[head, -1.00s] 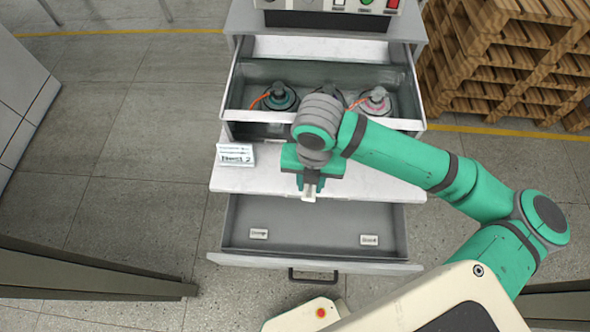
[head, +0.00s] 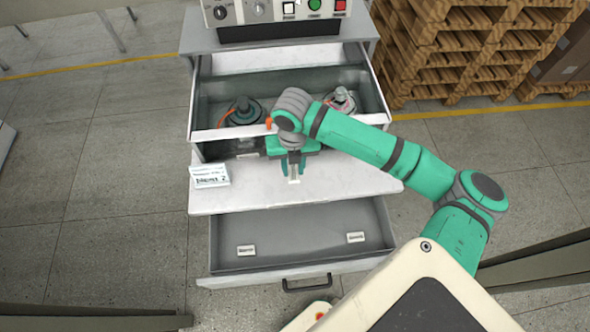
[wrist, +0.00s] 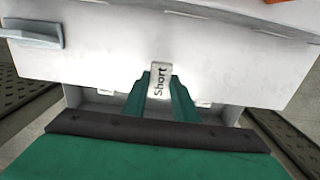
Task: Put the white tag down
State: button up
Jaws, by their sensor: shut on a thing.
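My gripper (head: 293,178) is shut on the white tag (wrist: 159,79), which reads "Short" in the wrist view. In the head view the tag (head: 294,179) shows as a small pale piece between the fingertips. It is over the front part of the white shelf (head: 340,181). I cannot tell whether the tag touches the shelf or hangs just above it.
The open lower drawer (head: 300,240) below has two small white labels (head: 246,250). The shelf's right side is clear.

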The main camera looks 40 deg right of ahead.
aim_at(295, 171)
jog(key=shift+w+d+f, duration=0.25)
jog(key=shift+d+f, duration=0.15)
jog(key=shift+f, duration=0.2)
jog(key=shift+w+d+f, duration=0.25)
jog(key=shift+d+f, duration=0.15)
jog(key=shift+f, duration=1.75)
jog(key=o, duration=1)
jog(key=shift+f, duration=0.1)
notch_tip(295, 171, up, 12)
jog(key=shift+r, duration=0.15)
